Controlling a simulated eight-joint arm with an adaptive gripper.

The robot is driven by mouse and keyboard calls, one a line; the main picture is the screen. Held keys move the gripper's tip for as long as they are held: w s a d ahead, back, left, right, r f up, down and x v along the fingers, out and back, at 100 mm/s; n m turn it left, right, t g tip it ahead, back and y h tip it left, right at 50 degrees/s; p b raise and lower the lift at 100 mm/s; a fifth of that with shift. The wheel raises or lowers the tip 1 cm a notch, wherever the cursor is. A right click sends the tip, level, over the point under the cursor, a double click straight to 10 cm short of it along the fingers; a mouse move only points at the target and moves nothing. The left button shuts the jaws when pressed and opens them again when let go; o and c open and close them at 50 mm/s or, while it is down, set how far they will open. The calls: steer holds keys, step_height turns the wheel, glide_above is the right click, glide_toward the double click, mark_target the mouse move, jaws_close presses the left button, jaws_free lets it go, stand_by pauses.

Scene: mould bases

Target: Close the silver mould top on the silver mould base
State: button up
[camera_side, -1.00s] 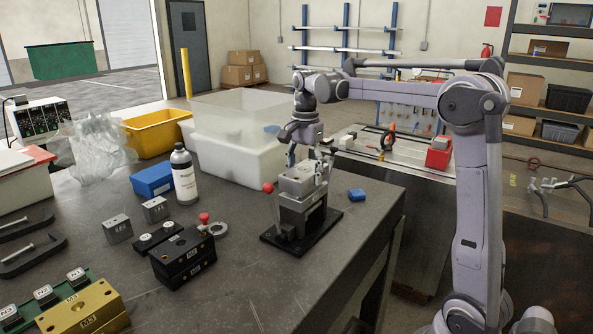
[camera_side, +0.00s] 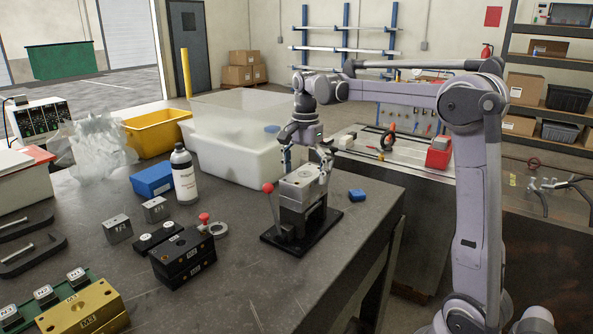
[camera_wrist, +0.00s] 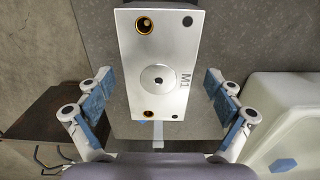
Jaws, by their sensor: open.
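The silver mould top (camera_side: 303,178) sits on the silver mould base (camera_side: 302,212), which stands on a black plate (camera_side: 292,244) near the table's right edge. The wrist view shows the top face of the mould top (camera_wrist: 160,60), marked M1, with a round centre boss and two brass-ringed holes. My gripper (camera_side: 306,168) is open just above and around the far part of the mould. In the wrist view its blue-padded fingers (camera_wrist: 159,105) stand apart on both sides of the mould top, not touching it. Whether the top is fully seated is hard to tell.
A red-knobbed lever (camera_side: 268,187) stands at the mould's left. A black mould (camera_side: 183,256), a white bottle (camera_side: 184,173), silver blocks (camera_side: 117,228) and a gold block (camera_side: 84,308) lie to the left.

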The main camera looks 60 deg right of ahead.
step_height(320, 180, up, 12)
steer(key=s+a+f+n+t, duration=0.3)
steer(key=s+a+f+n, duration=0.4)
steer(key=a+f+n, duration=0.2)
steer(key=s+a+f+n+t, duration=0.4)
steer(key=s+a+f+n, duration=0.2)
steer(key=a+f+n, duration=0.3)
steer(key=shift+s+f, duration=0.4)
steer(key=shift+f, duration=0.15)
stand_by(0.4)
